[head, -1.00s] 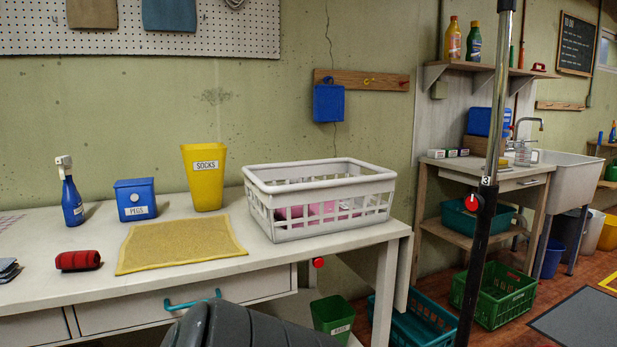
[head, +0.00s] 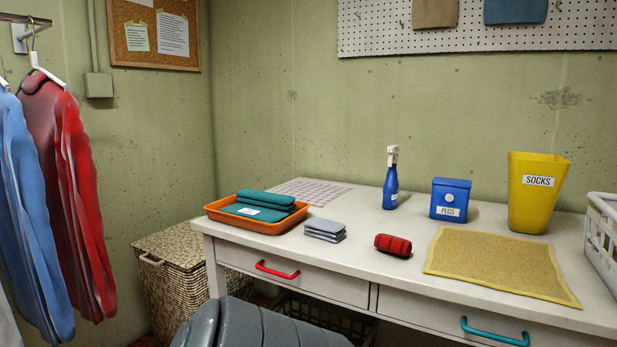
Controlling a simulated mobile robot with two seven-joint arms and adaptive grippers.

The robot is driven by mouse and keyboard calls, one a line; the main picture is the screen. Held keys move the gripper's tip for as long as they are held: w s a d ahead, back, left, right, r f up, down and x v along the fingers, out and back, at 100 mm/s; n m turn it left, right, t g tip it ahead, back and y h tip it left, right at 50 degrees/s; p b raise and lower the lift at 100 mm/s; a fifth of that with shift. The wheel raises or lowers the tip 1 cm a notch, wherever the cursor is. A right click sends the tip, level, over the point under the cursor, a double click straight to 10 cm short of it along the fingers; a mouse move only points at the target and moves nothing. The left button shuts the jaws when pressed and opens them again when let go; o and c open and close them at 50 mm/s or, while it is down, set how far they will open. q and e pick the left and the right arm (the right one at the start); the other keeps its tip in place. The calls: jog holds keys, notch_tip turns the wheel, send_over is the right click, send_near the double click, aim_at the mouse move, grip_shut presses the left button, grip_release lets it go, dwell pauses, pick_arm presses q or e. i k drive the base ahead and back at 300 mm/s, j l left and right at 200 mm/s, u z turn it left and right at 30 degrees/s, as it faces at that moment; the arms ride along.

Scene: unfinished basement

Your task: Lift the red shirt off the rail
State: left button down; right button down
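The red shirt (head: 72,175) hangs on a white hanger (head: 46,70) at the left of the head view. The hanger's hook is on the end of a short metal rail (head: 32,24) near the top left corner. A blue shirt (head: 24,220) hangs just left of the red one and overlaps part of it. Neither of my grippers is in view, and nothing touches the red shirt except its hanger and the neighbouring shirt.
A wicker hamper (head: 165,275) stands on the floor between the shirts and the white table (head: 345,262). The table holds an orange tray (head: 262,226) of teal cloths, a rolled red cloth (head: 393,245), a spray bottle (head: 391,180) and a yellow socks bin (head: 536,195).

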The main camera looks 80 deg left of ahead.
aim_at(52, 114)
jog(key=u, duration=3.9)
